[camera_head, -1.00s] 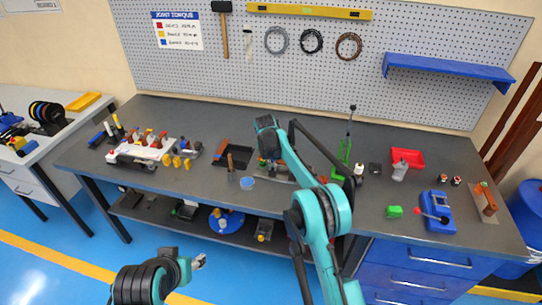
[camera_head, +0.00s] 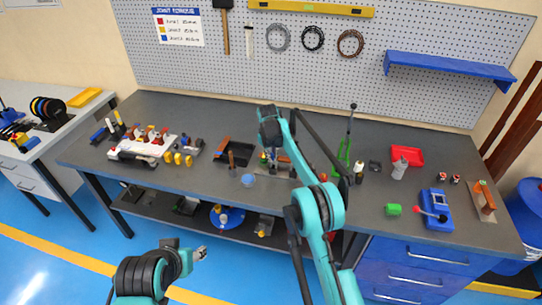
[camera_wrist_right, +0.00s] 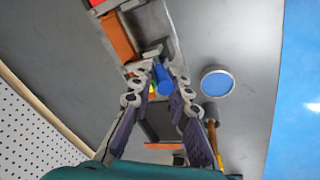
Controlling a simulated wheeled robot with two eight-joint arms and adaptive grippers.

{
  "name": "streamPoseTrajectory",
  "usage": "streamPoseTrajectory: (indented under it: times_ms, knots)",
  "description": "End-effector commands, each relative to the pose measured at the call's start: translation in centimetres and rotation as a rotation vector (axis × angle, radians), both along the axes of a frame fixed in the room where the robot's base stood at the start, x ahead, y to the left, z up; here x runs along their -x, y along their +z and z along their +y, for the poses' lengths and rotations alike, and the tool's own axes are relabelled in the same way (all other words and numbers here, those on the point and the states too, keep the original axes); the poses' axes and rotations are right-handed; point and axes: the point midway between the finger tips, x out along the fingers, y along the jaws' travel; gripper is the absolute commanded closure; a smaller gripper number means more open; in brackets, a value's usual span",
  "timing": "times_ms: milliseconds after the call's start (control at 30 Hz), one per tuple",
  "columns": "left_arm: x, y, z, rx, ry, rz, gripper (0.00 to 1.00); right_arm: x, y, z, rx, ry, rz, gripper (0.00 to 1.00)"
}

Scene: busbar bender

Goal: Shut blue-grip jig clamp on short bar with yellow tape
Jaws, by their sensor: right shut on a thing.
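My right gripper (camera_wrist_right: 160,75) is shut on the blue grip (camera_wrist_right: 163,79) of a jig clamp in the right wrist view. In the head view my right gripper (camera_head: 271,158) is over the jig, partly hiding it. A copper-coloured bar (camera_wrist_right: 118,37) lies at the jig beyond the fingertips. A small yellow patch shows by the left finger, but I cannot tell whether it is the bar's tape. Whether the clamp is fully down on the bar is hidden. My left gripper (camera_head: 200,254) is in front of the bench, away from the jig; its fingers are too small to read.
A blue round cup (camera_head: 248,180) stands close to the jig, and a wooden-handled tool (camera_head: 231,162) stands left of it. A green lever tool (camera_head: 345,150) is to the right. A red tray (camera_head: 408,156) and a blue device (camera_head: 436,210) stand farther right.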

Motion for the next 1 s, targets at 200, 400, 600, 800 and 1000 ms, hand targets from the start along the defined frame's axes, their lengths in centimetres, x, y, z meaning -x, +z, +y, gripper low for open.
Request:
streamPoseTrajectory:
  times_ms: [200, 400, 600, 800, 1000]
  knots:
    - [0.00, 0.09, 0.00, 0.000, 0.000, 0.000, 0.51, -0.52, 0.49, -0.85, 0.007, -0.007, -0.017, 1.00]
    - [-0.01, 0.09, 0.00, 0.000, 0.000, 0.000, 0.51, -0.53, 0.50, -0.84, 0.007, -0.007, -0.017, 1.00]
    - [-0.01, 0.09, 0.00, 0.000, 0.000, 0.000, 0.51, -0.52, 0.51, -0.85, 0.007, -0.007, -0.017, 1.00]
    - [0.00, 0.09, 0.00, 0.000, 0.000, 0.000, 0.51, -0.51, 0.51, -0.84, 0.007, -0.007, -0.017, 0.68]
    - [0.00, 0.06, 0.00, 0.000, 0.000, 0.000, 0.51, -0.43, 0.33, -0.66, 0.006, -0.004, -0.014, 0.66]
